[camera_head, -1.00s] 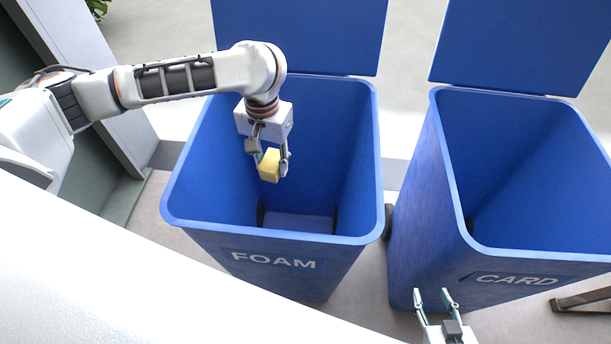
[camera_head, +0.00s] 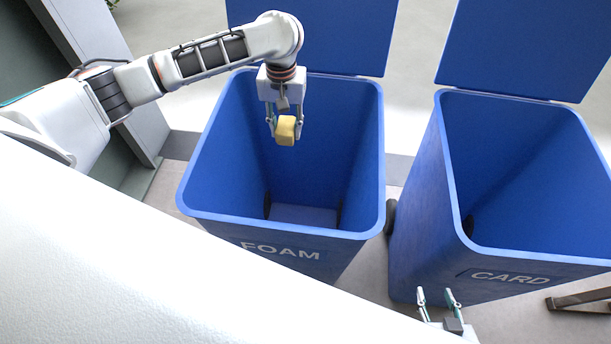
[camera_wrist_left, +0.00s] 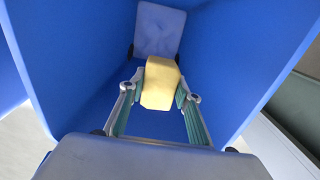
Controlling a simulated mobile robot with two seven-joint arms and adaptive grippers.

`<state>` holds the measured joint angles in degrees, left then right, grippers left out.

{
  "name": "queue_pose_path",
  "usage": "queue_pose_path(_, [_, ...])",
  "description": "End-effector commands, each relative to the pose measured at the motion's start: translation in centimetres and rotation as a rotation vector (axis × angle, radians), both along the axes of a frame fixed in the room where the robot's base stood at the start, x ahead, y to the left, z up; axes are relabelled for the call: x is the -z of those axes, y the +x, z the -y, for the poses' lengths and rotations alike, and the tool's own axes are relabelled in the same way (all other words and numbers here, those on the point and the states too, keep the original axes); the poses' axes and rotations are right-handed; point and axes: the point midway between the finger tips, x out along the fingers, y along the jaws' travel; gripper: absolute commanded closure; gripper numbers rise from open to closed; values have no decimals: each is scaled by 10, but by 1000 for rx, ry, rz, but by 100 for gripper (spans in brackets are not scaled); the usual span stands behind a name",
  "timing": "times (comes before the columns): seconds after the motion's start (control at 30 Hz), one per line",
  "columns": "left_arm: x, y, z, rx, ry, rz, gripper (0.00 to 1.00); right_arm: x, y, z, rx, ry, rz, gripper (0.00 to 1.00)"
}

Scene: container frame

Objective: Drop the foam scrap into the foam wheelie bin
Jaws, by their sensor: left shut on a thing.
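The foam scrap is a small yellow block (camera_head: 286,130), held between the fingers of my left gripper (camera_head: 285,124). In the left wrist view the yellow block (camera_wrist_left: 160,83) sits between both fingertips, with the bin's inside behind it. The foam wheelie bin (camera_head: 283,226) is blue, marked FOAM, with its lid open at the back. In the head view my left gripper and the block show over the bin's opening; their exact height against the rim is hard to tell. My right gripper (camera_head: 437,299) is open and empty in front of the neighbouring bin.
A second blue bin (camera_head: 520,256) marked CARD stands to the right, its lid open too. A white surface (camera_head: 150,270) fills the lower left. A brown bar (camera_head: 580,300) lies on the floor at the lower right.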

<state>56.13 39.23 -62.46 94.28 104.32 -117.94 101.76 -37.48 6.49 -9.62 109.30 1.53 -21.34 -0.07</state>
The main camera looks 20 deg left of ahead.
Motion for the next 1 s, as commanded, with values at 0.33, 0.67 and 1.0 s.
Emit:
queue_pose_path(0.33, [18, 0, 0, 0, 0, 0, 76, -1, 0, -3, -5, 3, 3, 60])
queue_pose_path(0.67, [17, 0, 0, 1, 0, 0, 48, -1, 0, 0, -13, -6, 3, 60])
queue_pose_path(1.0, [16, 0, 0, 1, 0, 1, 48, 0, -1, 0, -3, 0, 0, 60])
